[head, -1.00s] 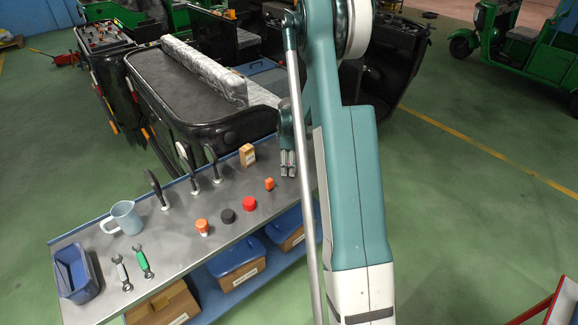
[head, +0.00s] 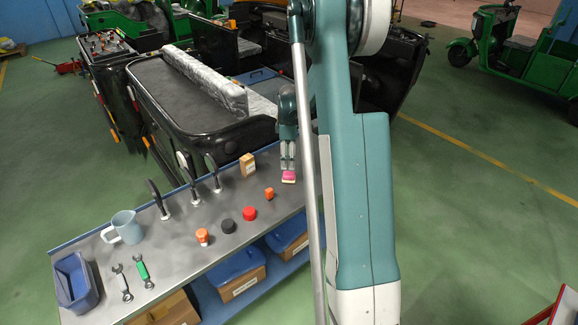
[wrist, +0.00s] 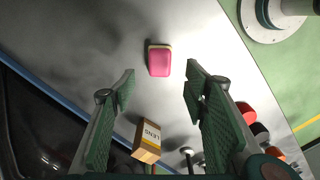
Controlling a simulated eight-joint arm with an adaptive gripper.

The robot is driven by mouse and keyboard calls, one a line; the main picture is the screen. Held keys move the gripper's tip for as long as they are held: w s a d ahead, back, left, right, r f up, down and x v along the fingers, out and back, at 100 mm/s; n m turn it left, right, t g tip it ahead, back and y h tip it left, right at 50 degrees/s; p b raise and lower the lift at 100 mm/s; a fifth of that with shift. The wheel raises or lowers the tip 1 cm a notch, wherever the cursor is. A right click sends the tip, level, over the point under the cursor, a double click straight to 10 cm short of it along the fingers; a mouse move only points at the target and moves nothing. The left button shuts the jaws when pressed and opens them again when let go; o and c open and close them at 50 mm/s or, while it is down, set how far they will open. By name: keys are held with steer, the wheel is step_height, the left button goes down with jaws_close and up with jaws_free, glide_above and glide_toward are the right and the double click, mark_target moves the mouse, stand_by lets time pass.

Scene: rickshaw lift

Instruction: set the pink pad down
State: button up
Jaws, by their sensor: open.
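The pink pad (head: 289,176) has a pale layer along its edge. It appears to lie flat on the grey bench top (head: 225,190), near the right end, just below my gripper (head: 288,166). In the wrist view the pad (wrist: 159,60) shows whole, just beyond the fingertips and centred between them. My gripper (wrist: 160,82) is open, with clear space between its green-padded fingers and the pad. Nothing is held between the fingers.
A small cardboard box (head: 247,165) stands left of the pad. Orange (head: 269,193), red (head: 249,213) and black (head: 227,226) pieces lie in front. Upright black-handled tools (head: 213,172), a jug (head: 124,228) and a blue bin (head: 75,281) stand farther left.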

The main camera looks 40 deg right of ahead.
steer(key=shift+r, duration=1.35)
steer(key=s+a+r+m+t, duration=0.1)
steer(key=s+a+r, duration=0.3)
steer(key=a+r, duration=0.35)
steer(key=s+a+r+m+t+h, duration=0.1)
steer(key=s+a+r+m, duration=0.15)
steer(key=a+r, duration=0.5)
steer(key=s+a+r+m+t, duration=0.1)
steer(key=s+a+r, duration=0.4)
steer(key=a, duration=0.5)
steer(key=s+a+r+m+t+y, duration=0.1)
steer(key=s+a+m+t, duration=0.3)
steer(key=s+a, duration=1.3)
steer(key=shift+s+r, duration=0.55)
steer(key=shift+s, duration=1)
steer(key=shift+m, duration=0.25)
